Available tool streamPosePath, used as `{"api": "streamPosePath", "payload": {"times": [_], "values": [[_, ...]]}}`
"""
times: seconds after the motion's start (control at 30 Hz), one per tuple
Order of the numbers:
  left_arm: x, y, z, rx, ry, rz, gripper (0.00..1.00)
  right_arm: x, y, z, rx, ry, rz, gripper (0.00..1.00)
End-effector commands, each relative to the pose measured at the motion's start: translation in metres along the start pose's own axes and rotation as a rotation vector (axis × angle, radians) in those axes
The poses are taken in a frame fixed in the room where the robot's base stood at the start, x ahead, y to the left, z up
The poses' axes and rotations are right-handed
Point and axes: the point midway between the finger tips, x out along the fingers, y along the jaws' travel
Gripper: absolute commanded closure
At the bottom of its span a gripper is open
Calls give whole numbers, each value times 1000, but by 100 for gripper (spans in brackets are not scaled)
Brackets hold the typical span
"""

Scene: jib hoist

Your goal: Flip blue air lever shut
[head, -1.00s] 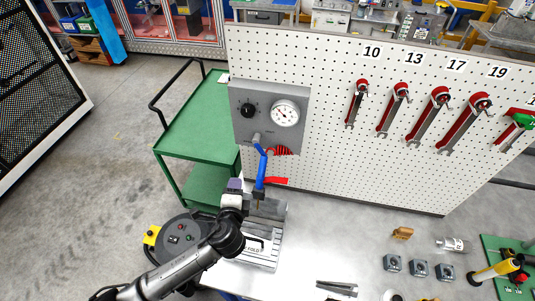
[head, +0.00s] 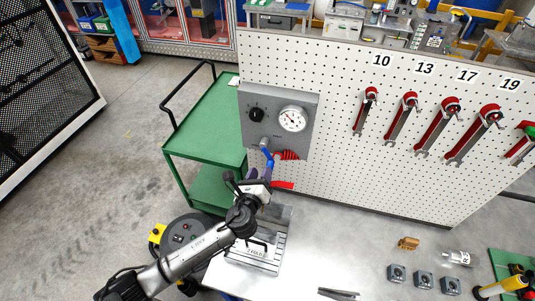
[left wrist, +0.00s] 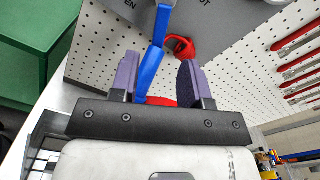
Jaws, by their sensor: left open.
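The blue air lever (head: 267,153) hangs below the grey gauge panel (head: 278,95) on the pegboard. My left gripper (head: 259,175) is at the lever's lower end, which it partly hides in the head view. In the left wrist view the blue lever (left wrist: 151,68) runs down between the two purple fingertips of my left gripper (left wrist: 158,76). The fingers are apart, with a gap showing on the lever's right; contact on the left side cannot be told. My right gripper is not in view.
A red coiled hose (head: 290,155) hangs beside the lever, and a red handle (head: 283,185) sits just below. A grey vise (head: 258,255) stands under my left arm. A green cart (head: 205,130) is on the left.

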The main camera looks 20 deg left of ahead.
Motion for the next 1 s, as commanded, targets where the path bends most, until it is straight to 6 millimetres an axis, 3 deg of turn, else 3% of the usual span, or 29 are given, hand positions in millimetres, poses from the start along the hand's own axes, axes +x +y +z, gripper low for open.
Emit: {"api": "streamPosePath", "payload": {"times": [0.2,0.4,0.63,1.0], "values": [[41,0,0,1,-2,2,57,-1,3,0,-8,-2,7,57],[66,0,0,-1,-1,0,57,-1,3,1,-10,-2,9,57],[80,0,0,-1,0,0,57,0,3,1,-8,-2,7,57],[82,0,0,-2,0,0,57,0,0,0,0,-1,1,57]]}}
